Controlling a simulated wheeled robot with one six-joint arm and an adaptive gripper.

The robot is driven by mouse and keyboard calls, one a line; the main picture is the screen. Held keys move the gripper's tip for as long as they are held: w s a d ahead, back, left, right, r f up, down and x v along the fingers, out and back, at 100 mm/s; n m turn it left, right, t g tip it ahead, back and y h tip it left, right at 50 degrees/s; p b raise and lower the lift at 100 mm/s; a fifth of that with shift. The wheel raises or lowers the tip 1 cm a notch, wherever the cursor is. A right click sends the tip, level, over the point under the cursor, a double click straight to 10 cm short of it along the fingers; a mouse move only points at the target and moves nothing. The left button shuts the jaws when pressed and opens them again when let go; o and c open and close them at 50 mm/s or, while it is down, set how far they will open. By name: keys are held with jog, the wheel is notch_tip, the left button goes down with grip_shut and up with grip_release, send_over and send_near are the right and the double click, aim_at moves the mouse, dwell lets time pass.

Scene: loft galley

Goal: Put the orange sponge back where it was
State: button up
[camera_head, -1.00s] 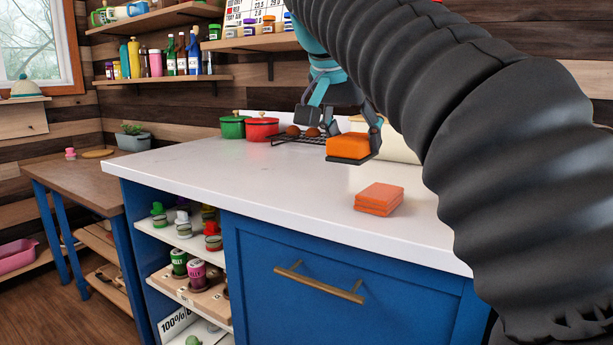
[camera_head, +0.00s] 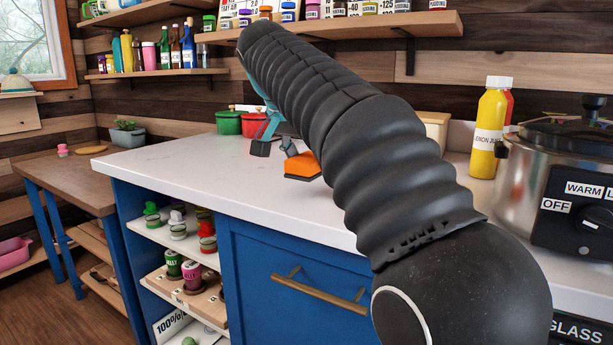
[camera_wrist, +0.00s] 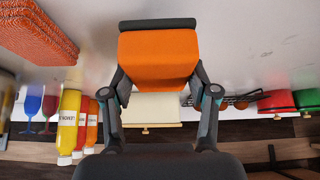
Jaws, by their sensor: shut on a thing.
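The orange sponge (camera_head: 302,166) has a dark layer on one face. In the wrist view the orange sponge (camera_wrist: 158,58) sits between the two fingers of my gripper (camera_wrist: 159,78), which is shut on it. In the head view my gripper (camera_head: 277,150) is over the white counter (camera_head: 185,158), partly hidden by my arm. I cannot tell whether the sponge touches the counter. A coral-red sponge-like block (camera_wrist: 36,32) lies on the counter at the wrist view's upper left; my arm hides it in the head view.
Green (camera_head: 229,122) and red (camera_head: 256,124) pots stand at the back, beside a dark rack (camera_wrist: 238,101). A yellow juice bottle (camera_head: 488,130) and a steel cooker (camera_head: 560,185) stand on the right. A shelf (camera_head: 345,28) hangs above. The counter's left part is clear.

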aim_at(307, 175)
jog(key=shift+a+f+b, duration=0.1)
jog(key=shift+f+b, duration=0.5)
jog(key=shift+f, duration=1.5)
jog(key=o, duration=1.2)
jog(key=shift+w, duration=0.1)
jog(key=shift+r, duration=0.1)
jog(key=p+v, duration=0.1)
jog(key=v, duration=1.1)
